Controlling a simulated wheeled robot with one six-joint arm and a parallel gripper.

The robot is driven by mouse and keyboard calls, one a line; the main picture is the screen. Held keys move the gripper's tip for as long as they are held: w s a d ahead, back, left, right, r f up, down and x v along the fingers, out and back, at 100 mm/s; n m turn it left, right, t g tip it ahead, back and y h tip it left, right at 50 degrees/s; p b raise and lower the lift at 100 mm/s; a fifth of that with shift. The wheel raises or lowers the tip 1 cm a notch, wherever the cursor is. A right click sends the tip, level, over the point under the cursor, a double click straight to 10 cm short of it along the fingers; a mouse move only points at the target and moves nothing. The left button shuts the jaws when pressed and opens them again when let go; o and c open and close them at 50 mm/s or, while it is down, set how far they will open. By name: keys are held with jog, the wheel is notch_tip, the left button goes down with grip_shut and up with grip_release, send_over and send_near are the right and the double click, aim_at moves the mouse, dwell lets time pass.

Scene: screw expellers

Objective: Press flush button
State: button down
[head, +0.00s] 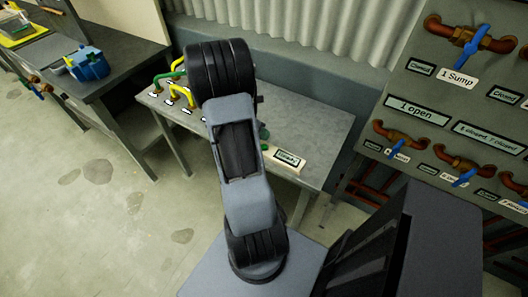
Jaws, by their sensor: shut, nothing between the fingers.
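A cream plate with a dark-framed label (290,159) lies at the front right of the grey bench; its word is too small to read surely. A small green spot (264,147) shows at the plate's left end, right beside my arm; it may be the flush button, but my arm covers part of that area. A small grey-green rounded thing (264,132) shows just behind it, also partly covered. My arm rises in the middle of the head view and bends over the bench. My gripper is hidden behind the arm, so its distance from the button does not show.
A valve panel (420,85) with blue handles stands at right. A dark workbench (120,55) holds a blue tool (88,64). Floor at left is open.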

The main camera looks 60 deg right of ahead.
jog(key=shift+f+b, duration=0.45)
jog(key=shift+f, duration=0.7)
jog(key=shift+f, duration=0.15)
dwell(1.1)
jog(key=shift+f, duration=0.3)
jog(key=shift+f+b, duration=0.35)
jog(key=shift+f, duration=0.05)
dwell(0.9)
jog(key=shift+r, duration=0.1)
jog(key=shift+r+p, duration=0.8)
jog(key=shift+p, duration=0.15)
notch_tip(320, 180, up, 5)
jog(key=p, duration=0.5)
